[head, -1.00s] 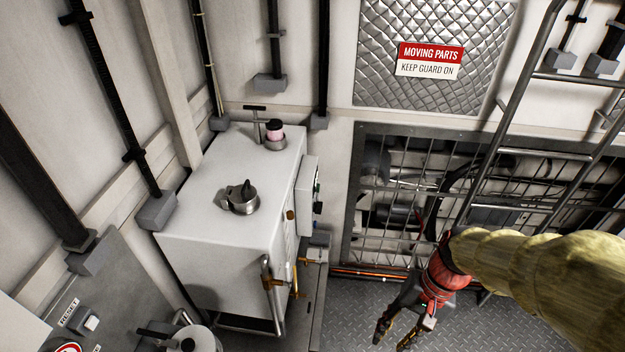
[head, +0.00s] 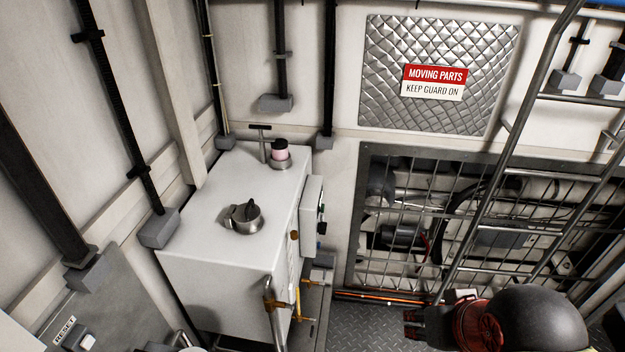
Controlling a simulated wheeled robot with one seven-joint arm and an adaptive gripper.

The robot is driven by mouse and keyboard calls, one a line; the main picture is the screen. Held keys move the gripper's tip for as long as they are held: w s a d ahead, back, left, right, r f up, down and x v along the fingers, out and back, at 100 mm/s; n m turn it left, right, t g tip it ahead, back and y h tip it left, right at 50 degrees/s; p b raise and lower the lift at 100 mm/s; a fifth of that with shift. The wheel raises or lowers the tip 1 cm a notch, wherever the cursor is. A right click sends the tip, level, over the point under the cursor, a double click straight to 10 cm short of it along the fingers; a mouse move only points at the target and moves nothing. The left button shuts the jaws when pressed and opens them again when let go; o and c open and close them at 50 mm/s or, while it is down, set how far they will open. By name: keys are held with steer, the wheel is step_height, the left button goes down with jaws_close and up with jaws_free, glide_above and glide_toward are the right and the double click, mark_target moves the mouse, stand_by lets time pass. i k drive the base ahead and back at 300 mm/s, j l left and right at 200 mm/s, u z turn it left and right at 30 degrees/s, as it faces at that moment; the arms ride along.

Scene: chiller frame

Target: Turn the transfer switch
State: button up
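No label in view names the transfer switch, so I cannot tell for sure which part it is. A round metal fitting with a black knob (head: 245,216) stands on top of the white cabinet (head: 210,268). Another metal fitting shows only its top at the bottom edge, beside the grey panel at lower left. My gripper (head: 412,325) is at the lower right, over the floor and well apart from the cabinet. Its dark fingers point left and are seen end-on, so their opening is unclear. Nothing shows in it.
A pink-and-black capped part (head: 280,150) and a T-handle (head: 262,140) stand at the cabinet's back. Pipes and a brass valve (head: 298,308) run along its right side. A wire guard (head: 470,215) and a ladder (head: 510,150) are at right.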

mark_target(322, 225)
steer(key=i+l+u, duration=0.1)
steer(key=l+u, duration=0.65)
